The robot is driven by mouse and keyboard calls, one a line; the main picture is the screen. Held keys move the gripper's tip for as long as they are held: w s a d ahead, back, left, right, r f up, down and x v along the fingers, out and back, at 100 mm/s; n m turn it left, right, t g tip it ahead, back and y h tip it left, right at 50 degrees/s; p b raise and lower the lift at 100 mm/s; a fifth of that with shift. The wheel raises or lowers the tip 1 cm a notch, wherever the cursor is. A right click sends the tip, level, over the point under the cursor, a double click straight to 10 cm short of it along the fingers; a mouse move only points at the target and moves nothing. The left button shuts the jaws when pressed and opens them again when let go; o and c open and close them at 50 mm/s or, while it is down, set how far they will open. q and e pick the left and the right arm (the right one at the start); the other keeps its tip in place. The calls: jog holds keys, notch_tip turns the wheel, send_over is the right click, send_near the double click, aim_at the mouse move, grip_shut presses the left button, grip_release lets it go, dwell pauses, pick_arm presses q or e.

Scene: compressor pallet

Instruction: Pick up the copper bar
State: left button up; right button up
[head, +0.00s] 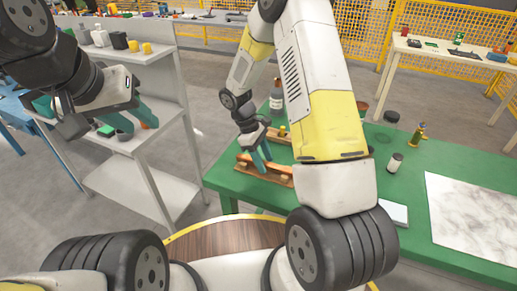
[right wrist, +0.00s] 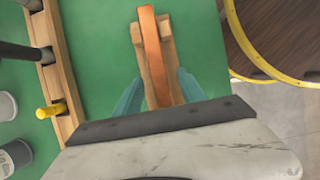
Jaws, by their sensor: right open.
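The copper bar (right wrist: 151,50) lies lengthwise on a wooden rest (right wrist: 167,57) on the green table (right wrist: 100,35). My right gripper (right wrist: 155,85) is open, with one teal finger on each side of the bar's near part. A gap shows between each finger and the bar, and the gripper body hides the bar's near end. In the head view my right gripper (head: 261,156) points down at the bar near the table's left edge. My left gripper (head: 134,114) looks open and empty, beside the grey shelf at the left.
A wooden rack (right wrist: 60,80) with a yellow-handled tool (right wrist: 50,109) stands left of the bar. A white jar (head: 395,162) and a marbled sheet (head: 475,215) are further right. The grey shelf (head: 150,165) stands left.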

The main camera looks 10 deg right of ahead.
grip_shut()
dwell(1.4)
